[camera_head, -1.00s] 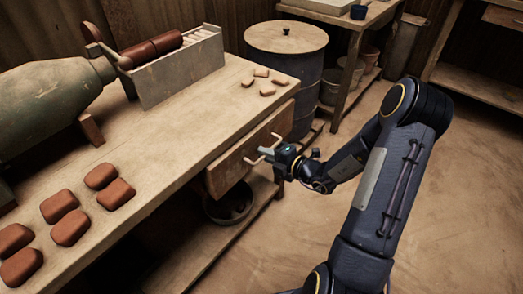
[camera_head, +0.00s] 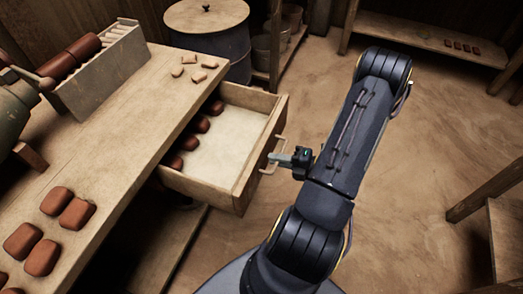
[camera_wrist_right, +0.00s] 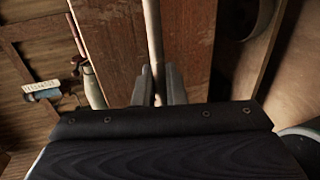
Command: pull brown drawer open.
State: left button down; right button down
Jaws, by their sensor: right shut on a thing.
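The brown drawer (camera_head: 237,133) stands well out of the workbench in the head view. Its inside shows a pale bottom with several red-brown tiles in a row along the bench side. A light bar handle (camera_head: 270,163) is on its front. My right gripper (camera_head: 283,157) is at the handle and shut on it. In the right wrist view the handle (camera_wrist_right: 153,40) runs up from between the two fingers (camera_wrist_right: 159,88), in front of the drawer's wooden front (camera_wrist_right: 115,45). My left gripper is not in view.
The workbench (camera_head: 130,130) carries several red-brown clay blocks (camera_head: 76,213), small pale pieces (camera_head: 198,76) and a grey tile rack (camera_head: 100,75). A lidded barrel (camera_head: 222,50) stands behind the drawer. The floor right of my right arm is open, with a wooden stand (camera_head: 490,200) at the edge.

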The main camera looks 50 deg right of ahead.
jog(key=shift+f+v, duration=0.2)
jog(key=shift+v, duration=0.75)
jog(key=c, duration=1.6)
grip_release()
jog(key=shift+c, duration=0.2)
jog(key=p+v, duration=0.1)
jog(key=v, duration=0.7)
jog(key=shift+d, duration=0.1)
